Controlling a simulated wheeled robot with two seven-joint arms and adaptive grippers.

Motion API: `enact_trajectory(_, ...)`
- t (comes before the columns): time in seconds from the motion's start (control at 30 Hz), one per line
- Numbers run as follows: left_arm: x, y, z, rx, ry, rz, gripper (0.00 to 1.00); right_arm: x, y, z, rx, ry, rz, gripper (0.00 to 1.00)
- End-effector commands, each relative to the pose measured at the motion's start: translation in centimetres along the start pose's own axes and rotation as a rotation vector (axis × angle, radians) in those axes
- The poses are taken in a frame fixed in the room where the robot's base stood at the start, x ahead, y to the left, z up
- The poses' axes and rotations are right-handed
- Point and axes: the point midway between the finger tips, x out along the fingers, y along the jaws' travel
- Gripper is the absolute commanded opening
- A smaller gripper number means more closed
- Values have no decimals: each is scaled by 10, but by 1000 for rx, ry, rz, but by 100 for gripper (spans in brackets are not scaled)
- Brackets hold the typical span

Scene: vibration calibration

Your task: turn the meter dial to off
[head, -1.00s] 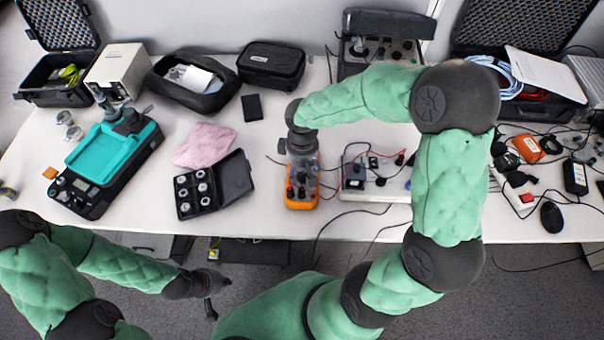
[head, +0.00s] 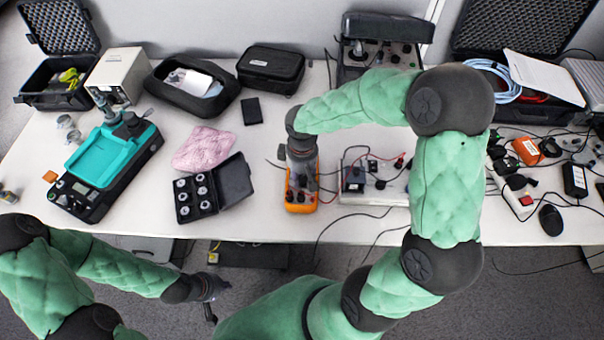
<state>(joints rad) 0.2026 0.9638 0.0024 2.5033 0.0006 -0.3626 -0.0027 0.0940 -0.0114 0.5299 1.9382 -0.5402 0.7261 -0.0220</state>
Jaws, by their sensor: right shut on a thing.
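The orange-edged meter (head: 301,203) lies on the white table near its front edge, at the middle of the head view. My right gripper (head: 301,180) points down over the meter, shut at its middle, where the dial sits. The gripper hides the dial, so its setting cannot be read. Leads run from the meter's lower end. My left gripper (head: 209,308) hangs in front of the table, over the floor and away from the meter. Its fingers are too small and dark to read.
Left of the meter stands an open black case of weights (head: 208,195), with a pink cloth (head: 203,148) behind it. A teal-topped device (head: 112,155) is further left. Right of the meter is a white box with red and black leads (head: 375,192). Cables droop over the table's front edge.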

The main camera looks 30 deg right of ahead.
Motion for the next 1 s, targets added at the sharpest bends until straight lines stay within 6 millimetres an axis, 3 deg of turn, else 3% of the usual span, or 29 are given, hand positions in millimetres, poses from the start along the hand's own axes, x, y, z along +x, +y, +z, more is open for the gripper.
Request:
enact_trajectory(0.6,-44,16,2,0,0,0,0,-2,-1,0,-435,1,-2,2)
enact_trajectory(1.0,-59,21,2,0,0,0,0,0,-2,0,-631,1,-1,2)
